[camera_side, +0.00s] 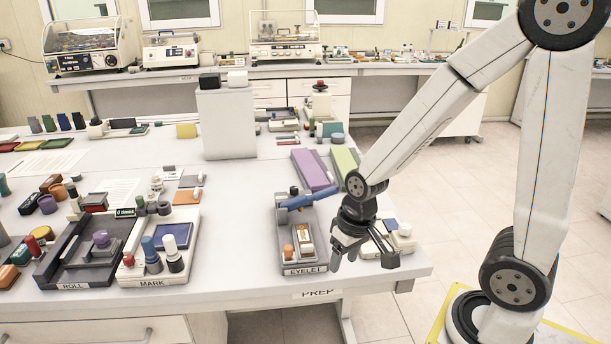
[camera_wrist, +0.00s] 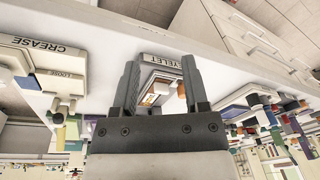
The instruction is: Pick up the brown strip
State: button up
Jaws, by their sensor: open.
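In the side view, the grey EYELET station (camera_side: 306,267) stands near the front edge of the table. A small brown-and-white piece (camera_side: 305,240), which looks like the brown strip, lies on it beside an orange-brown knob (camera_side: 289,251). A blue lever (camera_side: 308,199) reaches over the station's back. My gripper (camera_side: 364,256) is open and empty, pointing down to the right of the station.
A white station (camera_side: 402,236) with a white knob stands right of and behind my gripper. The MARK station (camera_side: 160,250) and ROLL station (camera_side: 85,250) stand to the left. Bare table (camera_side: 237,240) lies between MARK and EYELET. A white block (camera_side: 226,125) stands farther back.

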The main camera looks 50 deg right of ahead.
jog(key=w+d+f+m+t+y, duration=0.1)
jog(key=w+d+m+t+y, duration=0.2)
jog(key=m, duration=0.9)
jog(key=w+d+f+m+t+y, duration=0.1)
jog(key=w+d+m+t+y, duration=0.3)
jog(key=m, duration=0.8)
jog(key=shift+d+y, duration=0.5)
jog(key=shift+d, duration=0.15)
jog(key=shift+w+a, duration=0.1)
jog(key=shift+x, duration=1.2)
